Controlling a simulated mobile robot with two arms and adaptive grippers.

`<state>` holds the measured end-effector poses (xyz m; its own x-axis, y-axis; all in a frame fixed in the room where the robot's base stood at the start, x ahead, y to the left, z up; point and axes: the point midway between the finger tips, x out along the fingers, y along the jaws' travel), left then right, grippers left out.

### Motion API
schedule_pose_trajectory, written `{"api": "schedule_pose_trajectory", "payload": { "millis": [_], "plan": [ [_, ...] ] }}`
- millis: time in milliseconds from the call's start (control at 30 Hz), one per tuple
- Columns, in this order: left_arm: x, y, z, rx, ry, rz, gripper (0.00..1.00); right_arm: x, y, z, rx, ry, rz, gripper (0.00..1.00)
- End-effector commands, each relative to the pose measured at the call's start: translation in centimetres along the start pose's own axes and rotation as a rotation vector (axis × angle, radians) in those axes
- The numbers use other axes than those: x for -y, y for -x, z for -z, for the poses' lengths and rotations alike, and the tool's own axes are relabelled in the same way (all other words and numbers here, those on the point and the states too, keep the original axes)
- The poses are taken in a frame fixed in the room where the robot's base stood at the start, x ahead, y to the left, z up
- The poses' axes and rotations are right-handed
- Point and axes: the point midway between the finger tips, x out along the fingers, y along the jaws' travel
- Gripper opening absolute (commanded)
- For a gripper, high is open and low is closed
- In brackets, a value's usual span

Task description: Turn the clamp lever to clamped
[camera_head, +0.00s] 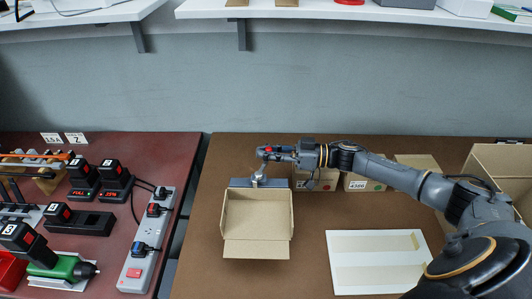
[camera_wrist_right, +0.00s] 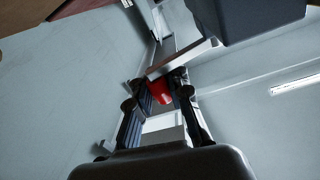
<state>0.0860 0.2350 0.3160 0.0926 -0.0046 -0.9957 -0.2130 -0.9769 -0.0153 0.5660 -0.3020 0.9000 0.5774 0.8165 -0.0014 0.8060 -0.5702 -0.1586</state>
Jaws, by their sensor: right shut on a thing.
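My right gripper (camera_head: 264,152) reaches in from the right, with its fingers above the back edge of an open cardboard box. It is shut on the clamp lever, whose red part (camera_wrist_right: 160,92) shows between the two fingers in the wrist view. A grey metal clamp (camera_head: 240,183) sits low behind the box, under the gripper. The fingers cover much of the lever, so its exact angle is hard to tell. My left gripper is not in view.
The open cardboard box (camera_head: 257,247) stands in front of the clamp. Small labelled boxes (camera_head: 357,184) stand behind my right arm. A white panel (camera_head: 372,274) lies at the front right. Chargers and a power strip (camera_head: 142,252) fill the left table; a shelf (camera_head: 340,14) hangs above.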

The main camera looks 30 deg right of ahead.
Motion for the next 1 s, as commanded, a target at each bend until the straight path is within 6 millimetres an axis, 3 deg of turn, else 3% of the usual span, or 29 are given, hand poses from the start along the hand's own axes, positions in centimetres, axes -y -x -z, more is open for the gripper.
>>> {"api": "schedule_pose_trajectory", "payload": {
  "millis": [867, 900, 1000],
  "plan": [
    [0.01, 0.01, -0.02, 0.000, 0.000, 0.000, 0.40, -0.43, 0.14, 0.45, -0.006, 0.004, -0.012, 0.00],
    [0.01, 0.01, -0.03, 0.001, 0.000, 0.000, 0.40, -0.44, 0.14, 0.46, -0.006, 0.004, -0.012, 0.15],
    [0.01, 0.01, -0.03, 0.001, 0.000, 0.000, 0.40, -0.40, 0.13, 0.43, -0.005, 0.003, -0.011, 0.36]
  ]
}}
